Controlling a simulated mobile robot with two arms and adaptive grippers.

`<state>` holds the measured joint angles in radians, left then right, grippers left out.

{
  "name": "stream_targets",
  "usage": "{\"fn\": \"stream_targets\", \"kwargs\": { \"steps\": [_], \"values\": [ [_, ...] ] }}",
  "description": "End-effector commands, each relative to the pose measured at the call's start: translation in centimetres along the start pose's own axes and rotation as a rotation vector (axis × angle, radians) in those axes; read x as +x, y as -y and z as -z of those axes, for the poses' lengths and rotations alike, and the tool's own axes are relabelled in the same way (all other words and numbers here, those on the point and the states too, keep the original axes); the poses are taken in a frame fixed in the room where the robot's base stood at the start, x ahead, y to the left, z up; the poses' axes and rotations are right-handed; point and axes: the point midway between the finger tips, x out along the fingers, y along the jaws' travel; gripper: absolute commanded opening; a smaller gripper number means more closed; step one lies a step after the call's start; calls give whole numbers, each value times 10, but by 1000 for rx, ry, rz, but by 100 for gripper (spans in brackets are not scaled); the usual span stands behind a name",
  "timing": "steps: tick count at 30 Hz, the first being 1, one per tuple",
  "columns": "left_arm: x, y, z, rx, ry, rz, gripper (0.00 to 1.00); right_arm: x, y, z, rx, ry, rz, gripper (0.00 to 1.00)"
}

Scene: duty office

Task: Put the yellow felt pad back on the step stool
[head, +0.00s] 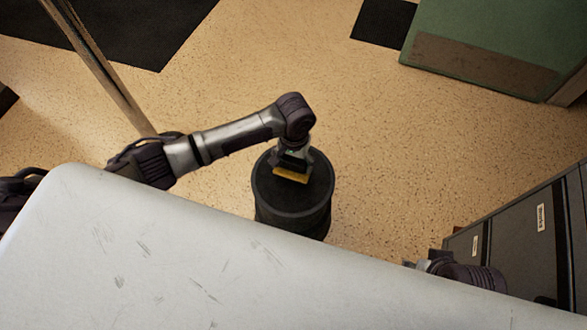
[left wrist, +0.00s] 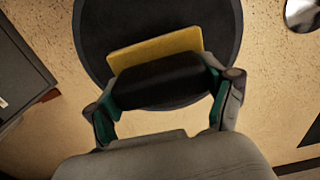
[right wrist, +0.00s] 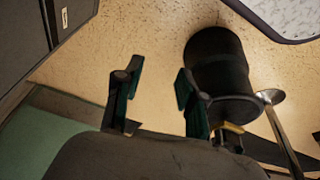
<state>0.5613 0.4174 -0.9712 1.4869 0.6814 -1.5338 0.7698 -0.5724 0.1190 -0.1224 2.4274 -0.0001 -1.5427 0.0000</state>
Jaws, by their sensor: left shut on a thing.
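The yellow felt pad (head: 291,175) has a dark block on its back. It is over the top of the round black step stool (head: 293,222), and I cannot tell whether they touch. My left gripper (head: 293,163) is shut on the pad's dark block. In the left wrist view the yellow part (left wrist: 155,48) shows beyond the block, over the stool top (left wrist: 110,22). My right gripper (right wrist: 156,90) is open and empty, with its fingers apart. It shows partly past the table edge in the head view. The right wrist view also shows the stool (right wrist: 222,65) and the pad (right wrist: 233,127).
A pale table top (head: 180,260) fills the front of the head view, between me and the stool. A dark cabinet (head: 525,245) stands at the right. A metal post (head: 100,70) rises at the left. A green piece (head: 480,30) is at the upper right. Speckled floor around the stool is clear.

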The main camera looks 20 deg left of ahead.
Motion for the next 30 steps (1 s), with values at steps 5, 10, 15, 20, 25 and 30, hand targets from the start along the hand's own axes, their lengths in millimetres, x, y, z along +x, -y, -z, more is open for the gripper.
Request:
{"fn": "stream_targets", "kwargs": {
  "steps": [5, 10, 15, 20, 25, 30],
  "values": [
    [28, 0, 0, 0, 1, 2, 27, -4, 0, -4, 1, -8, -2, 40],
    [39, 0, 0, 0, -1, 1, 27, 1, 0, -5, 1, -7, -1, 40],
    [37, -1, 0, 0, -1, 0, 27, 0, 0, -4, 1, -7, -2, 40],
    [40, -1, 0, 0, 0, 0, 86, -1, 0, -4, 1, -7, -1, 40],
    [40, -1, 0, 1, 0, 1, 100, 0, 0, -4, 0, -7, -2, 40],
    [40, -1, 0, 0, 0, 1, 100, 0, 0, -4, 0, -7, -1, 40]
  ]
}}
